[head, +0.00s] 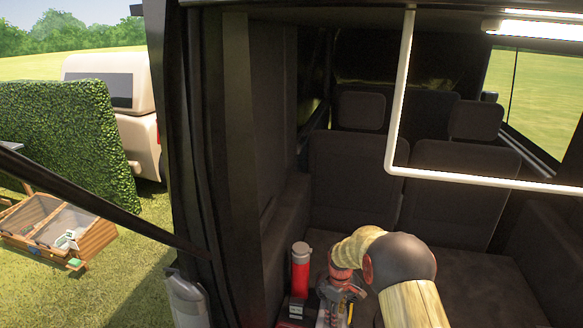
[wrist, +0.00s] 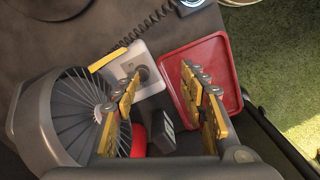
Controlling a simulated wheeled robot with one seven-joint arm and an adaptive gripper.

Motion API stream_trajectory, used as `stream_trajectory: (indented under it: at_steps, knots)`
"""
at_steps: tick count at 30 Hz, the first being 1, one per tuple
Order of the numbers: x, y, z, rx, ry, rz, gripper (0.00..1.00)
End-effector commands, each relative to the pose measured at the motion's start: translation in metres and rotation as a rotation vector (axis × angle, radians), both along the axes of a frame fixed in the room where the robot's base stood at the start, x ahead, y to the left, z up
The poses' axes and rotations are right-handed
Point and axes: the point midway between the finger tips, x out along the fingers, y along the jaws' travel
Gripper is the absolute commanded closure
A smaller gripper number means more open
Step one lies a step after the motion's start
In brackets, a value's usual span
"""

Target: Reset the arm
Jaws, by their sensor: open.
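My gripper (wrist: 160,82) shows in the wrist view with its two yellow-padded fingers apart and nothing held between them. The fingers point over a dark surface, with a white square plate (wrist: 153,58) with a round grey centre behind the left fingertip. A red tray (wrist: 202,62) lies behind the right finger, which covers part of it. In the head view my arm (head: 405,262) bends down at the lower right into the dark vehicle, near a red cylinder with a white top (head: 300,274). The gripper's fingers are hard to make out there.
A grey finned round thing (wrist: 72,115) stands close at the left of the wrist view. A red round thing (wrist: 139,139) lies between the fingers' bases. A white light bar (head: 402,95) hangs above my arm. Dark seats (head: 355,185) stand behind; the floor at right looks clear.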

Motion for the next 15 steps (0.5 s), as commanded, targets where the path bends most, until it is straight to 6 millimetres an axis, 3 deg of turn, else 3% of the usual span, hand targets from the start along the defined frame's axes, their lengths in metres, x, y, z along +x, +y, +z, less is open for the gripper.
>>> stream_trajectory:
  at_steps: [2,8,15]
  knots:
    - [-0.024,-0.001,0.001,-0.005,0.036,-0.085,0.57]
    - [-0.07,-0.003,0.041,-0.019,0.066,-0.286,0.57]
    - [-0.123,-0.008,0.112,-0.025,0.045,-0.493,0.57]
